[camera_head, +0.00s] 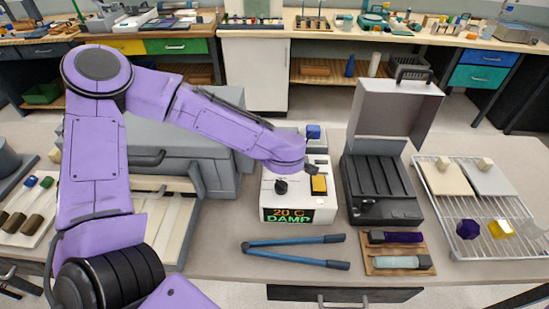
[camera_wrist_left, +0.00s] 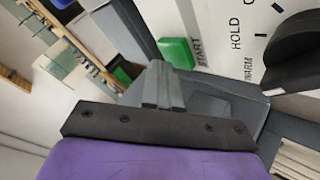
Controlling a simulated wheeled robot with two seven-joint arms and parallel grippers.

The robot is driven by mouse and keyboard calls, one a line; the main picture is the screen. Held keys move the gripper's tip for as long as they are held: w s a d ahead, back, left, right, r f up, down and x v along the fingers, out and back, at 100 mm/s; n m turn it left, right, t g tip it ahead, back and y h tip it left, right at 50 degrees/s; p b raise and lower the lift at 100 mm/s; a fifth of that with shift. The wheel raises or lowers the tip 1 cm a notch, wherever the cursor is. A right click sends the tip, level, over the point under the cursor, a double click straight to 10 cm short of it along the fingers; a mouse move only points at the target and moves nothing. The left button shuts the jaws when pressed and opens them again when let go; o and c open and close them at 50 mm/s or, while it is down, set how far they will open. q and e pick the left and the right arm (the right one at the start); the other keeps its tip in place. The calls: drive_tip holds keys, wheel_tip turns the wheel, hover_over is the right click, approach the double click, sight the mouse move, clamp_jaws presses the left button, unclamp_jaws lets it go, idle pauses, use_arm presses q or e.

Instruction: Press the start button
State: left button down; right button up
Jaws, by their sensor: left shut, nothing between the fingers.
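The start button is a green block (camera_wrist_left: 176,53) beside the word START on a pale panel in the left wrist view. In the head view I cannot make it out; my left wrist covers part of the white control box (camera_head: 298,214). My left gripper (camera_wrist_left: 157,68) is shut and empty. Its fingertips are just beside the green button in the wrist view; I cannot tell whether they touch it. In the head view my purple left arm reaches over the box and hides most of the gripper. My right gripper is in neither view.
The box carries a black knob (camera_head: 281,187), a yellow part (camera_head: 319,185) and a display (camera_head: 289,215) reading "20 C DAMP". A black open case (camera_head: 382,190) stands right of it. Blue-handled tongs (camera_head: 295,251) lie in front. A wire rack (camera_head: 480,238) is at the right.

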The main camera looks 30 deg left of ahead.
use_arm(q)
drive_tip(key=shift+f, duration=0.55)
idle(0.6)
drive_tip(key=shift+r+p, duration=0.95)
drive_tip(key=shift+p, duration=0.05)
wheel_tip(320, 180, up, 5)
drive_tip(key=p, duration=0.5)
drive_tip(key=shift+r+p, duration=0.1)
drive_tip(key=shift+p, duration=0.25)
drive_tip(key=shift+f, duration=0.2)
